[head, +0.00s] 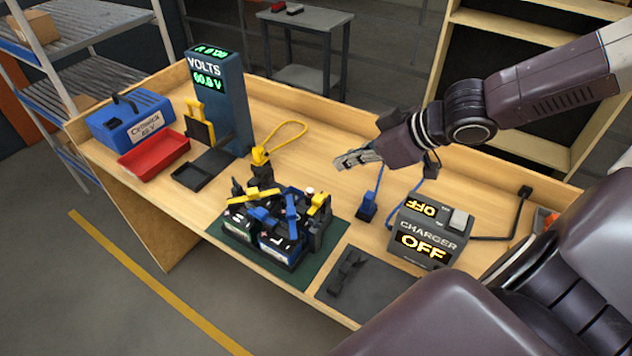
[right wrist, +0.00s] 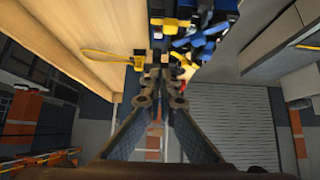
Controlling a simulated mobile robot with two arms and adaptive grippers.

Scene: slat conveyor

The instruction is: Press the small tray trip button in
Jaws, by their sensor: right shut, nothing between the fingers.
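My right gripper (head: 345,160) is shut and empty, in the air above the bench right of the yellow cable loop. It also shows in the right wrist view (right wrist: 163,75), with its fingertips together. A cluster of black battery blocks (head: 280,248) with blue and yellow connectors stands on a green mat (head: 238,250) below and left of the gripper. A small pale, reddish-topped knob (head: 310,190) shows at the back of the cluster; I cannot tell whether it is the trip button. The gripper is apart from it. My left gripper is out of view.
A grey charger (head: 420,238) reading OFF stands at the right, near a blue plug (head: 367,208). A tall voltage meter (head: 228,105), red tray (head: 153,155) and blue case (head: 130,118) stand at the left. A yellow cable loop (head: 290,125) lies behind the batteries.

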